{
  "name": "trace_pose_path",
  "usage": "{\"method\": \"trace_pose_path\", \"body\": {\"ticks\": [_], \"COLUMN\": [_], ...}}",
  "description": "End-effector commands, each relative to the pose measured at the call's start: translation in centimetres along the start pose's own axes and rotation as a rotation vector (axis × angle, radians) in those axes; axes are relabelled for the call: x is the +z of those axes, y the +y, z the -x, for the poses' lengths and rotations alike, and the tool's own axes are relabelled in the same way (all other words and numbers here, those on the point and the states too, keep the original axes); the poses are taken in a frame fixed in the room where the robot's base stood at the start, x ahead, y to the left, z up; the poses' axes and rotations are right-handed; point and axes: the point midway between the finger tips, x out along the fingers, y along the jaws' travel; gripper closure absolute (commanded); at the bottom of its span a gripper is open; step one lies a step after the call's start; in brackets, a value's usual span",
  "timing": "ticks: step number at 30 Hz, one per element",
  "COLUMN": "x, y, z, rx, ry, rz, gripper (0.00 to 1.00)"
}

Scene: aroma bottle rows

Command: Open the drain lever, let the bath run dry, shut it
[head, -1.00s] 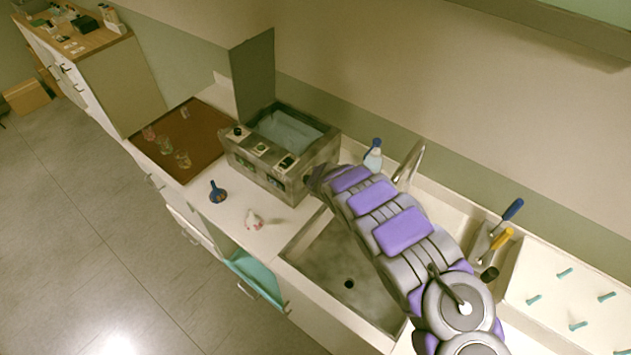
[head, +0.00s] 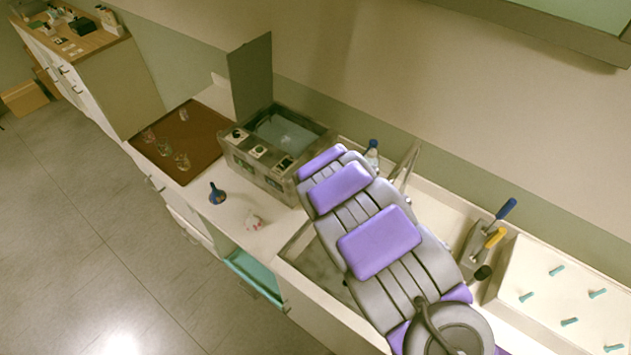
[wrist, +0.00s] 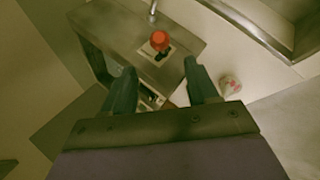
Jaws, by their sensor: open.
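The metal bath (head: 262,178) stands on the counter with its lid (head: 250,78) upright and liquid (head: 285,133) inside. In the wrist view, the bath's side wall (wrist: 112,25) carries a red-orange knob (wrist: 160,41) on a small plate, apparently the drain lever. A thin metal spout (wrist: 153,10) shows beyond it. My gripper (wrist: 160,68) is open and empty, with the knob ahead, between the lines of its fingers and not clasped. Whether the lever is open or shut I cannot tell. In the head view my arm hides the gripper and the lever.
A sink (head: 318,265) lies partly under my arm, with a faucet (head: 409,165) and a spray bottle (head: 372,152) behind. A small white-and-red object (head: 254,220) and a blue funnel (head: 217,193) stand before the bath. Glass beakers (head: 182,161) stand on the brown mat (head: 205,130).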

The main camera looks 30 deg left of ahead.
Motion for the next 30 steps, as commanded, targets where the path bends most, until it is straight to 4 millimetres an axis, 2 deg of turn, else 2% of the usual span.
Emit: {"method": "trace_pose_path", "body": {"ticks": [3, 11, 30], "x": [-0.2, -0.3, -0.2], "y": [0.1, 0.2, 0.1], "z": [1.8, 3.8, 4.1], "rx": [0.001, 0.001, 0.000], "ry": [0.001, 0.001, 0.001], "rz": [-0.001, 0.000, 0.000], "gripper": [0.42, 0.42, 0.42]}}
